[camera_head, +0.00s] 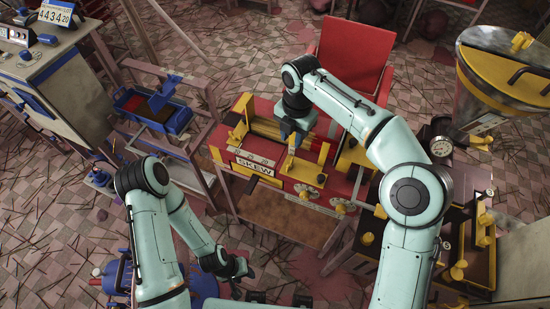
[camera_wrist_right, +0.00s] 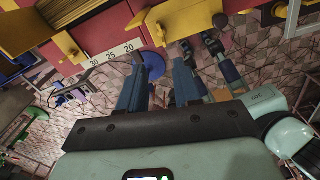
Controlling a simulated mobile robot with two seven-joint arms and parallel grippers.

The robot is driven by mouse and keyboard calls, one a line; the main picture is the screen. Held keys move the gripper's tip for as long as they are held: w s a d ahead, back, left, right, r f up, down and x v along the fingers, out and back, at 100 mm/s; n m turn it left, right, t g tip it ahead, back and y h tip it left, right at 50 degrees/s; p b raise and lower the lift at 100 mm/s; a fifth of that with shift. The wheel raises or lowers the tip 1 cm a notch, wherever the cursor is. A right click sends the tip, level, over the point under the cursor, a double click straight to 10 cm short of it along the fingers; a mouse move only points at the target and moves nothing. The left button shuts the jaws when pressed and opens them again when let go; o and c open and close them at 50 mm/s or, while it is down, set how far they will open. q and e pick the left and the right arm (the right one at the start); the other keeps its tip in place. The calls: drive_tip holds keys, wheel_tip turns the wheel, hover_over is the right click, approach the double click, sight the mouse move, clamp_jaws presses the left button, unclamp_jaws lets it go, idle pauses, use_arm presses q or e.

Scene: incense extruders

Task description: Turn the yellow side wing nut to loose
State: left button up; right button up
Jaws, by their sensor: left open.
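The red extruder (camera_head: 290,170) with a "SKEW" label (camera_head: 254,168) and yellow fittings stands at the centre of the head view. A small yellow knob (camera_head: 341,209), perhaps a wing nut, sits at its lower right front; I cannot tell if it is the side wing nut. My right gripper (camera_head: 291,133) is over the extruder, near a yellow upright plate (camera_head: 289,163). In the wrist view its blue fingers (camera_wrist_right: 160,88) are apart with nothing visible between them, close to a yellow plate (camera_wrist_right: 185,18). My left gripper (camera_head: 240,268) is open and empty, low in front of the extruder.
A red chair (camera_head: 355,52) stands behind the extruder. A black and yellow bench (camera_head: 476,235) with gauges and yellow wing-shaped knobs (camera_head: 458,270) is at the right, below a large drum (camera_head: 495,85). A blue tray (camera_head: 152,108) on a frame and a cabinet (camera_head: 45,75) are left.

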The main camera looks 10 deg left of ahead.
sight(290, 163)
drive_tip(key=shift+n, duration=0.7)
wheel_tip(290, 163, down, 12)
drive_tip(key=b, duration=0.2)
drive_tip(key=shift+r+b, duration=0.1)
drive_tip(key=shift+b, duration=0.2)
use_arm(q)
drive_tip(key=shift+s+a+f, duration=0.1)
drive_tip(key=shift+s+f, duration=0.55)
drive_tip(key=shift+f, duration=0.25)
drive_tip(key=shift+s+a+f, duration=0.1)
drive_tip(key=shift+s+f, duration=0.5)
drive_tip(key=shift+f, duration=0.25)
use_arm(e)
drive_tip(key=shift+f, duration=0.7)
drive_tip(key=shift+w, duration=0.1)
drive_tip(key=shift+c, duration=0.3)
clamp_jaws()
